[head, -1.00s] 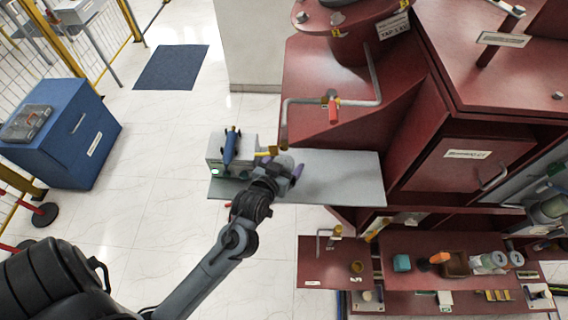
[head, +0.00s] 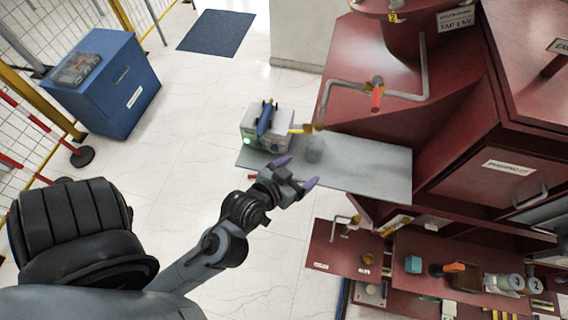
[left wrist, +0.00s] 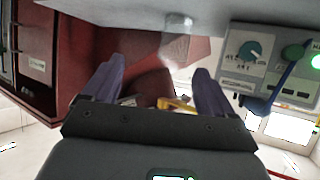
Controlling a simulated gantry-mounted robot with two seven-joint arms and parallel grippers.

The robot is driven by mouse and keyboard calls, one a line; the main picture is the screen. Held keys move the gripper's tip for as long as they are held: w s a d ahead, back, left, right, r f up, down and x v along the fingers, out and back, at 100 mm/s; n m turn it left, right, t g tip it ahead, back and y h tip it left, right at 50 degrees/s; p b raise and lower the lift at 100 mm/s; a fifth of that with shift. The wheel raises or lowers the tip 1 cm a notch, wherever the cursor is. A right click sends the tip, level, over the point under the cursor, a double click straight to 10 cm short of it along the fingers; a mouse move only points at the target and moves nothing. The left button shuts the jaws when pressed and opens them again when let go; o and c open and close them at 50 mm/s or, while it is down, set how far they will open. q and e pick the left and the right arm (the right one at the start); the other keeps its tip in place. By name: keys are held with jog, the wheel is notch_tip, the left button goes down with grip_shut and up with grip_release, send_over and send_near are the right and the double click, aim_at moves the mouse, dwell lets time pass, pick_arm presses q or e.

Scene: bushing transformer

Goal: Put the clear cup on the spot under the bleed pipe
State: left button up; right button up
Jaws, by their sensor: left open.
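The clear cup (head: 314,150) stands on the grey shelf (head: 375,172), just below the lower end of the bleed pipe (head: 423,75) with its red handle (head: 376,98). The spot itself cannot be made out beneath the cup. My left gripper (head: 297,172) is open and empty at the shelf's front edge, apart from the cup. In the left wrist view, the cup (left wrist: 178,48) shows beyond and between the spread purple fingers (left wrist: 158,88). My right gripper is not in view.
A grey device (head: 264,132) with a blue handle and green light stands left of the cup. Red transformer casing (head: 460,120) rises behind and right. A lower red shelf (head: 335,258) holds a small pipe. The shelf right of the cup is clear.

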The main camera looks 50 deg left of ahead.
pick_arm(q)
jog(key=s+d+f+m+g+h, duration=0.2)
jog(key=s+d+f+m+g, duration=0.1)
jog(key=s+f+g, duration=0.5)
notch_tip(320, 180, down, 2)
jog(key=shift+s+d+f+m+g+h, duration=0.1)
jog(key=shift+s+d+m+g+h, duration=0.25)
jog(key=shift+s+m, duration=0.55)
jog(key=shift+s, duration=0.2)
notch_tip(320, 180, up, 4)
jog(key=p, duration=0.3)
jog(key=shift+f+p, duration=0.15)
jog(key=shift+p, duration=0.2)
